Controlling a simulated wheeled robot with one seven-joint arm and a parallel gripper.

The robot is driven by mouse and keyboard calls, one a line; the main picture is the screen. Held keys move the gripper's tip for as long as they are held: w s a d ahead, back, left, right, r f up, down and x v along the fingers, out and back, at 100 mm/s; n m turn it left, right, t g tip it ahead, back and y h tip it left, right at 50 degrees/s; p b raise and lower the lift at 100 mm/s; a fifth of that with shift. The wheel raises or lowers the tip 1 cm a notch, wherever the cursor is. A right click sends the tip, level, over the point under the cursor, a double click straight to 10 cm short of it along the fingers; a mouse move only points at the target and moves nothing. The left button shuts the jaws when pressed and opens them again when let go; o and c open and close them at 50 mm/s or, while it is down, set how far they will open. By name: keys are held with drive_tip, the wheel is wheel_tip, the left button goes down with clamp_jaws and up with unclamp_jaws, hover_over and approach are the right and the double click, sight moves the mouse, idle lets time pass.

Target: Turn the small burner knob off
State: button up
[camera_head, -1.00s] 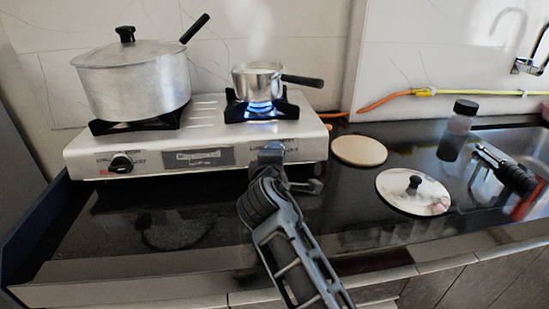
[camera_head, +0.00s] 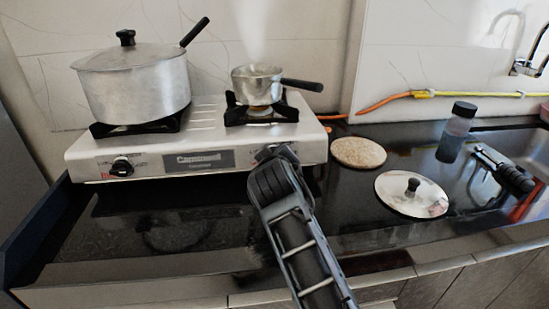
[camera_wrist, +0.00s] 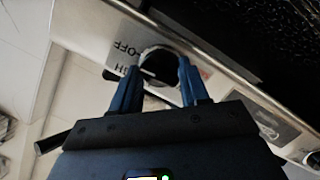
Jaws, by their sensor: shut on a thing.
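The small burner knob (camera_wrist: 160,52) shows in the wrist view as a dark knob with a pale ring, between the two blue fingers of my gripper (camera_wrist: 158,68). The fingers are shut on it. In the head view my gripper (camera_head: 272,152) is at the right front of the stove (camera_head: 110,150) and hides this knob. The small pot (camera_head: 252,86) stands on the right burner (camera_head: 236,115). No blue flame shows under it; a faint orange tint does. Steam rises from the pot.
A large lidded pot (camera_head: 135,90) stands on the left burner, with its own knob (camera_head: 121,166) on the left front panel. A round board (camera_head: 358,152), a lid (camera_head: 411,195) and a bottle (camera_head: 461,122) are on the counter to the right. The left front counter is clear.

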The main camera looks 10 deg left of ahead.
drive_tip(key=shift+d+m, duration=0.15)
drive_tip(key=shift+m, duration=0.35)
drive_tip(key=o, duration=1.1)
drive_tip(key=shift+c, duration=0.2)
drive_tip(key=v, duration=0.7)
drive_tip(key=shift+s+r, duration=0.2)
drive_tip(key=shift+s, duration=0.1)
